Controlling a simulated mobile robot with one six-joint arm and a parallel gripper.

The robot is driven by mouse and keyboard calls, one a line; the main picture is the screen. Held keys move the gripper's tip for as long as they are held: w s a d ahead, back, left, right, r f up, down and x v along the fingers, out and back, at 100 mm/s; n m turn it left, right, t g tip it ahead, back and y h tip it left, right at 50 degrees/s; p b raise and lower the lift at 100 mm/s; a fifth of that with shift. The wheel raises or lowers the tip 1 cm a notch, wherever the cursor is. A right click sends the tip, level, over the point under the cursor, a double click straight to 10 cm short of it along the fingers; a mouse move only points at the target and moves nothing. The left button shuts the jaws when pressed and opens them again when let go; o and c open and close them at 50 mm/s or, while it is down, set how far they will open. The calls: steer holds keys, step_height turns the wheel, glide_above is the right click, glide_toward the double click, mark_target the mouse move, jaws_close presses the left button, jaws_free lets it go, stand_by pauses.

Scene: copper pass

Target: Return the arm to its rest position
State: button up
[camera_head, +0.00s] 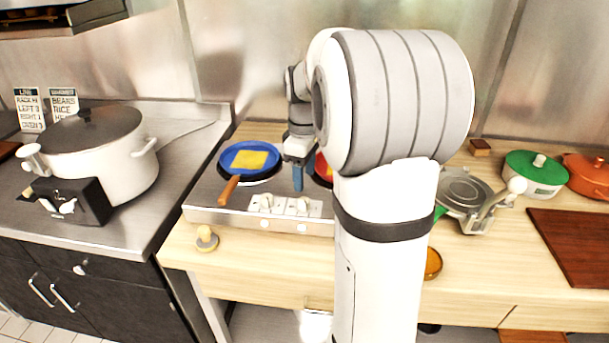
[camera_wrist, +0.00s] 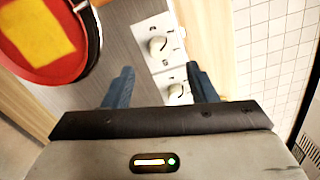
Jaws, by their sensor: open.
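My arm rises in front of the counter in the head view and bends over toward the stove. My gripper (camera_head: 298,176) hangs above the stove, to the right of the blue pan; the head view shows its blue fingers only partly. In the wrist view my gripper (camera_wrist: 158,88) has its two blue fingers apart with nothing between them. The stove's steel front and white knobs (camera_wrist: 158,47) show beyond the fingers.
A blue pan (camera_head: 232,157) with a yellow square and a red pan (camera_wrist: 48,75) sit on the stove (camera_head: 215,214). A large white pot (camera_head: 125,165) stands left. A press (camera_head: 465,190), a green-lidded pot (camera_head: 525,175) and an orange pot (camera_head: 590,175) stand right.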

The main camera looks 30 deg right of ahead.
steer(key=s+a+f+m+t, duration=0.1)
steer(key=s+a+m, duration=0.3)
steer(key=s, duration=0.5)
steer(key=s+a+m+t, duration=0.1)
steer(key=s+a+m, duration=0.3)
steer(key=s+a, duration=0.5)
steer(key=shift+s+f+t, duration=0.4)
steer(key=shift+s, duration=0.2)
